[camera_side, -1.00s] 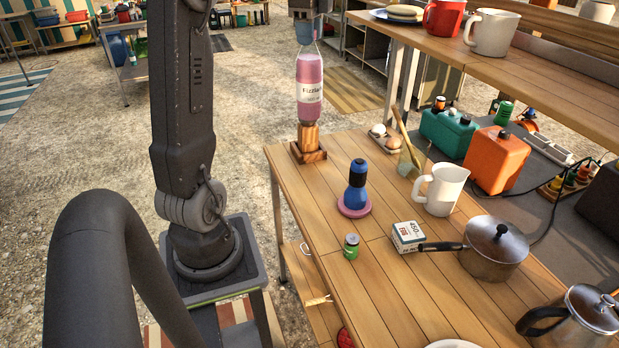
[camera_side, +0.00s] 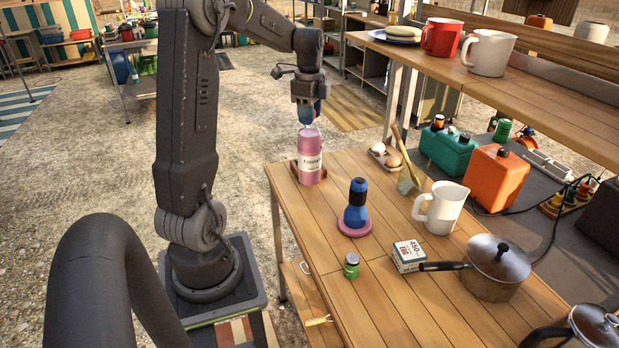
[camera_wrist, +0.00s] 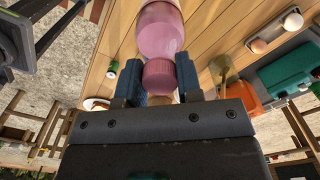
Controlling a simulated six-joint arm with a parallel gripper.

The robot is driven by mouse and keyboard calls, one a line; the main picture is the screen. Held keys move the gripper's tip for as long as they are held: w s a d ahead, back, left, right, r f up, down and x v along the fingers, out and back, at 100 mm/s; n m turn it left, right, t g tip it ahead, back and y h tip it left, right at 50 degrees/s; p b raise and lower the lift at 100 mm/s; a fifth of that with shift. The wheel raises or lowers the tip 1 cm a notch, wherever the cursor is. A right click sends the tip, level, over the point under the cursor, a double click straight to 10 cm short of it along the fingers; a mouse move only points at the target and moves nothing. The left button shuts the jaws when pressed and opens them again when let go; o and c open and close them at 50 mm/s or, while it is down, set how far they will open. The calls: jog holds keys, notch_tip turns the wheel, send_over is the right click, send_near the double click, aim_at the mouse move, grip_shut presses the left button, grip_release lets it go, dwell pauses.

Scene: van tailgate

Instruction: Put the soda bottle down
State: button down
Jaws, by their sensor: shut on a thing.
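The soda bottle (camera_side: 309,158) is pink with a white label and stands upright at the table's far left corner. My gripper (camera_side: 307,120) is above it, pointing down. In the wrist view my gripper (camera_wrist: 158,82) has its blue fingers shut on the bottle's pink cap (camera_wrist: 158,73), with the bottle body (camera_wrist: 161,30) beyond. A wooden stand (camera_side: 294,172) is mostly hidden by the bottle. I cannot tell whether the bottle's base touches the table or the stand.
A blue flashlight (camera_side: 356,204) stands on a pink disc. A green can (camera_side: 351,266), white box (camera_side: 408,256), white mug (camera_side: 441,208) and lidded pot (camera_side: 494,268) lie farther right. An egg tray (camera_side: 384,158) is at the back edge. Bare planks (camera_side: 300,214) lie in front of the bottle.

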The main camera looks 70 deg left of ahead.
aim_at(310, 137)
jog(key=shift+f, duration=3.45)
jog(key=c, duration=0.8)
grip_release()
jog(key=shift+f, duration=0.1)
